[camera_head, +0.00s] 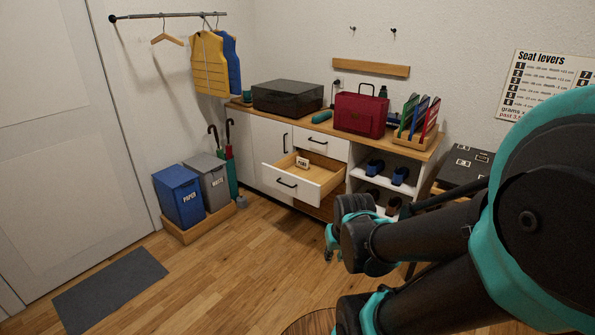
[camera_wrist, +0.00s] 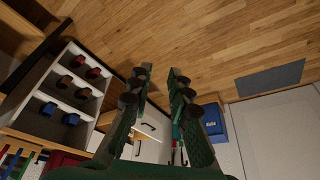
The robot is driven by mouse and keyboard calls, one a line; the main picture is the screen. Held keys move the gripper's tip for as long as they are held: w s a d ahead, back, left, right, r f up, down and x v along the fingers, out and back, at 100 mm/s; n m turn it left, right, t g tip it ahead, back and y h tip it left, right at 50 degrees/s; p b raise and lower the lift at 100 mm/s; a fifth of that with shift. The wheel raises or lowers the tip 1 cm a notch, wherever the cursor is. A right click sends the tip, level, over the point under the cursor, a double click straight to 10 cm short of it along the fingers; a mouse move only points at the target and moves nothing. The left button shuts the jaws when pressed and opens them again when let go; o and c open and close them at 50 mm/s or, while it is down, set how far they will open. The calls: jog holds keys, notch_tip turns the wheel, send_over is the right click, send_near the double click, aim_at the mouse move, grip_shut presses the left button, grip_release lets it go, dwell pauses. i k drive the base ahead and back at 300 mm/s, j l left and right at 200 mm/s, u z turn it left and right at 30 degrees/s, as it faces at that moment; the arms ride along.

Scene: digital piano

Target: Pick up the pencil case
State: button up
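A small teal rounded item (camera_head: 321,117) lies on the wooden cabinet top, between the dark box and the red case. It may be the pencil case, but it is too small to be sure. My gripper (camera_head: 332,243) is partly hidden behind my arm in the head view, in front of the cabinet and away from the teal item. In the wrist view its two fingers (camera_wrist: 161,75) stand apart with nothing between them. I cannot make out the teal item in the wrist view.
An open drawer (camera_head: 318,184) with a small labelled card juts from the cabinet (camera_head: 270,150). A dark box (camera_head: 287,96), a red case (camera_head: 360,113) and a folder rack (camera_head: 416,141) stand on top. Blue and grey bins (camera_head: 179,196) stand left. The middle floor is clear.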

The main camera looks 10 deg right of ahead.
aim_at(319, 118)
jog(key=i+l+u, duration=0.25)
jog(key=i, duration=0.4)
jog(key=i+l+u, duration=0.25)
jog(key=i+l, duration=0.25)
jog(key=i+l+u, duration=0.1)
jog(key=i+l, duration=0.25)
jog(key=i+l+u, duration=0.15)
jog(key=i+l, duration=0.2)
jog(key=l, duration=0.2)
jog(key=i+l+u, duration=0.1)
jog(key=i+l, duration=0.2)
jog(key=l, duration=0.25)
